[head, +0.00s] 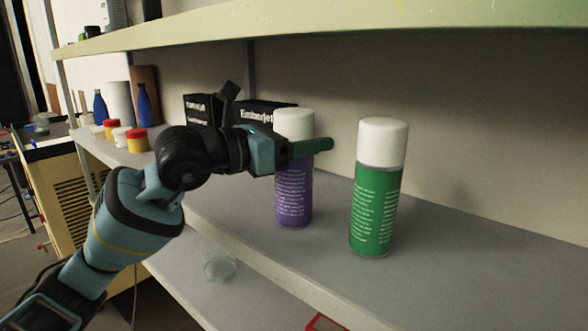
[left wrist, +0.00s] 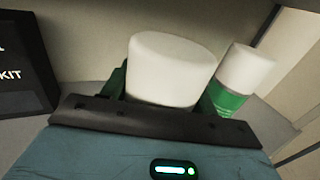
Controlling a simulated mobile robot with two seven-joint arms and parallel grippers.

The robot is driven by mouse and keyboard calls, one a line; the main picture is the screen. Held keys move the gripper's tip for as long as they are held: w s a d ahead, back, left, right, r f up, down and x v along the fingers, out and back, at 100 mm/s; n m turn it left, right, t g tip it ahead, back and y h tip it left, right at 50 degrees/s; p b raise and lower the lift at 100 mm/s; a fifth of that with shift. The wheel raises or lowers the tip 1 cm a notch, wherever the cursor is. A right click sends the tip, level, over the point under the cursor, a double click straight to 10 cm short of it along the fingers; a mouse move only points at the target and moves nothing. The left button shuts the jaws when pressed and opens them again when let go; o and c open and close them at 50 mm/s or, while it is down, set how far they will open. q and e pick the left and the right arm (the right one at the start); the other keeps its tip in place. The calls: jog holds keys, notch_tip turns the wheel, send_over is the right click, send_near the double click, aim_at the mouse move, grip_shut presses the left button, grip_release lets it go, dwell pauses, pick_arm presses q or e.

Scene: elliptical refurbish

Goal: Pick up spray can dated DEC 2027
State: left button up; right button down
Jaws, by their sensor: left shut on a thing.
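A purple spray can (head: 294,192) with a white cap stands upright on the grey shelf in the head view. My left gripper (head: 312,147) is shut on it, just below the cap. In the left wrist view its white cap (left wrist: 171,66) shows between the fingers. A green spray can (head: 376,200) with a white cap stands upright to its right, apart from the gripper; it also shows in the left wrist view (left wrist: 232,98). Both cans carry small print, too small to read as a date. My right gripper is not in view.
Black Emberjet boxes (head: 265,113) stand behind the gripper. Blue bottles (head: 144,105) and small red- and yellow-topped jars (head: 137,140) stand further left. An upper shelf (head: 330,28) overhangs the cans. The grey shelf (head: 460,265) is clear to the right.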

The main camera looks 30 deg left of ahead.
pick_arm(q)
jog(key=shift+c, duration=1.1)
jog(key=shift+r, duration=0.1)
